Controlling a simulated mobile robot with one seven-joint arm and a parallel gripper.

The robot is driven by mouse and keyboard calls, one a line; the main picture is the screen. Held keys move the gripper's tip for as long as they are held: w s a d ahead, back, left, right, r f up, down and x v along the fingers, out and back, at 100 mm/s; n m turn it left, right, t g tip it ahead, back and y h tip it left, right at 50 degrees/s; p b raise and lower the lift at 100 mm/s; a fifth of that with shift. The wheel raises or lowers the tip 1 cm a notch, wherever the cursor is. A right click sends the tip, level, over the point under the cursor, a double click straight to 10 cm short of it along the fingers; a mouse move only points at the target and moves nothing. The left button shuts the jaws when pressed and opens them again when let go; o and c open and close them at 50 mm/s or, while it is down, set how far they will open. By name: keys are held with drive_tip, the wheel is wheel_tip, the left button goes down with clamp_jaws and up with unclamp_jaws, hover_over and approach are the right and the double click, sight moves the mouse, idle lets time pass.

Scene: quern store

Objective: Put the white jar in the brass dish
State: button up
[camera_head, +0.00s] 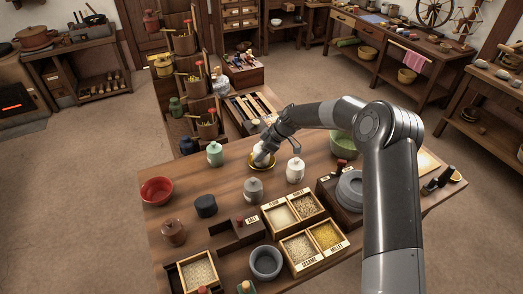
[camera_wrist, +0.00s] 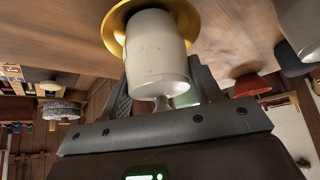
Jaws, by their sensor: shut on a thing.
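The white jar (camera_head: 261,157) is in my gripper (camera_head: 266,146), over the brass dish (camera_head: 263,167) near the table's far edge. In the wrist view the jar (camera_wrist: 156,48) fills the space between the fingers, its lid knob toward the palm. The brass dish (camera_wrist: 188,14) shows around the jar's base. The base is within the rim; whether it touches the dish floor is hidden. My gripper (camera_wrist: 158,92) is shut on the jar's sides. A second white jar (camera_head: 295,170) with a lid stands to the right of the dish.
A grey jar (camera_head: 253,190) stands in front of the dish, and a pale green jar (camera_head: 215,154) stands to its left. A green bowl (camera_head: 342,143) is at the right. Grain boxes (camera_head: 295,212) fill the front middle. Bare table lies left of the dish.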

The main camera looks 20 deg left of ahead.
drive_tip(key=o, duration=1.2)
drive_tip(key=shift+o, duration=0.2)
drive_tip(key=s+d+r+m+t+h, duration=0.1)
drive_tip(key=s+d+r+m+h, duration=0.15)
drive_tip(key=d+r, duration=0.7)
drive_tip(key=s+d+r+m+t+h, duration=0.1)
drive_tip(key=s+d+r+m, duration=0.15)
drive_tip(key=d+r, duration=0.7)
drive_tip(key=s+d+r+m+t+h, duration=0.2)
drive_tip(key=s+d+r+m, duration=0.3)
drive_tip(key=s+d+r, duration=0.5)
drive_tip(key=s+d+m+t, duration=0.1)
drive_tip(key=s+d+m, duration=0.2)
drive_tip(key=s, duration=0.4)
drive_tip(key=s+d+m, duration=0.3)
drive_tip(key=s+d, duration=0.2)
drive_tip(key=s, duration=0.2)
drive_tip(key=s+d+r+m+t+h, duration=0.1)
drive_tip(key=s+d+m, duration=0.2)
drive_tip(key=s, duration=0.4)
drive_tip(key=shift+s+d+m+t, duration=0.15)
drive_tip(key=shift+d+m+t, duration=0.2)
drive_tip(key=shift+d, duration=0.35)
